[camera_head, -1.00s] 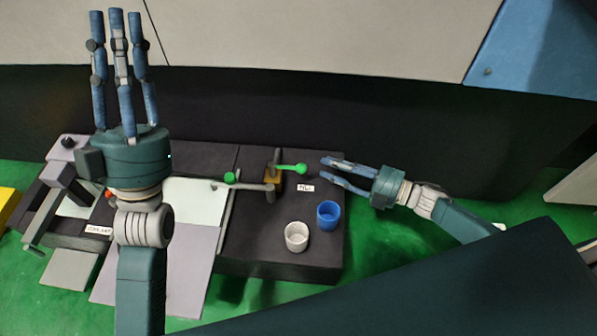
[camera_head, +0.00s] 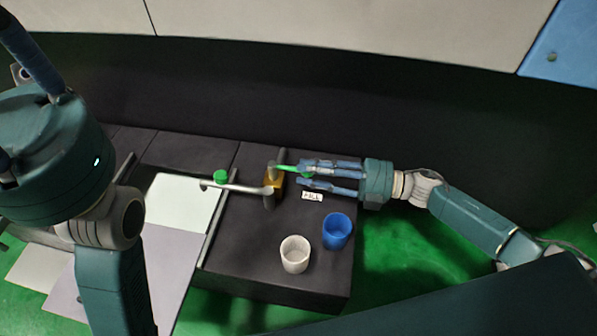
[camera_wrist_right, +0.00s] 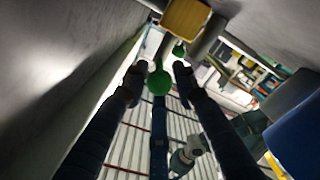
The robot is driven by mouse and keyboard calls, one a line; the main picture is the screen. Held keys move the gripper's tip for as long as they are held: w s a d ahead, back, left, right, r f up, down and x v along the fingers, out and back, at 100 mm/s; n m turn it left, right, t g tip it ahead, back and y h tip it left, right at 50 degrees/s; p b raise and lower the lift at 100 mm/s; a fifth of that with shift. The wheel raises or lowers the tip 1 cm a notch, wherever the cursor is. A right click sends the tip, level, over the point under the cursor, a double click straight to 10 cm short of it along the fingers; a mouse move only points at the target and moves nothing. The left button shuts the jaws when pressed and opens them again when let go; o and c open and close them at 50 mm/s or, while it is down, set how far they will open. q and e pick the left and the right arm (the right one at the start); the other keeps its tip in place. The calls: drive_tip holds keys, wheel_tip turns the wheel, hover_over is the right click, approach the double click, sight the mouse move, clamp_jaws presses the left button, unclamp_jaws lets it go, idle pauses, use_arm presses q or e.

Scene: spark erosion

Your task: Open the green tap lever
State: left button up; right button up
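The green tap lever (camera_head: 285,168) sticks out to the right from the yellow tap body (camera_head: 273,183) on the black bench, in the head view. My right gripper (camera_head: 301,174) reaches in from the right with its fingertips at the lever's end. In the right wrist view, the lever's round green end (camera_wrist_right: 158,83) shows between the spread fingertips, with dark gaps either side; the yellow tap body (camera_wrist_right: 185,17) is beyond. Contact with the third, lower finger cannot be told. My left gripper (camera_head: 30,55) is at the far left, its fingers mostly cut off by the frame.
A grey pipe (camera_head: 240,188) with a green knob (camera_head: 221,176) extends left from the tap. A white cup (camera_head: 295,256) and a blue cup (camera_head: 337,232) stand in front. A small label (camera_head: 312,196) lies below my right fingers. A dark wall rises behind.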

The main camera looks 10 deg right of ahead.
drive_tip(key=shift+b+x, duration=0.3)
drive_tip(key=shift+x, duration=1.15)
clamp_jaws()
